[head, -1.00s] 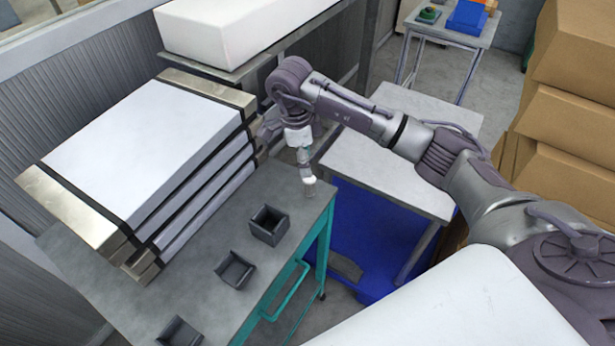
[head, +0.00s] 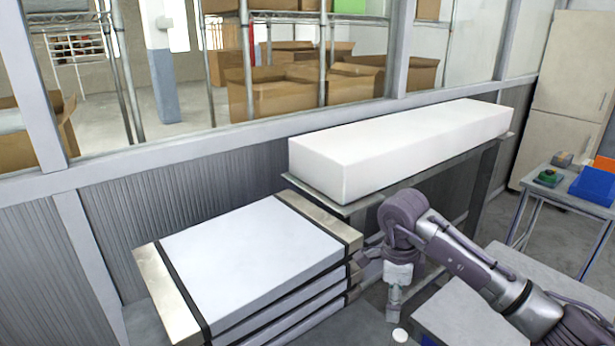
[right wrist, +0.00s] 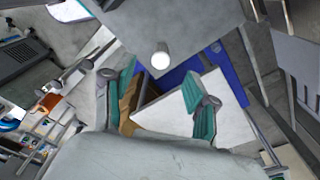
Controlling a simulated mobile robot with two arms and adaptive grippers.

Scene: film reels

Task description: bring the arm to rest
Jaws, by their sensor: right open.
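My right arm reaches in from the right in the head view, bent at the wrist, with its right gripper (head: 393,308) pointing down. The right wrist view shows the two teal-padded fingers of this gripper (right wrist: 160,98) spread apart with nothing held between them. A small white cylinder (right wrist: 161,57) stands on the grey table top (right wrist: 185,30), beyond the fingertips and apart from them. Its round white top also shows at the bottom of the head view (head: 400,335). My left arm and gripper are in neither current view.
A stack of white slabs with black bands (head: 250,250) lies left of the gripper. A long white block (head: 400,145) rests on a shelf behind the arm. A pale table (head: 470,310) lies under the forearm. A blue bin (head: 593,185) stands on a table at right.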

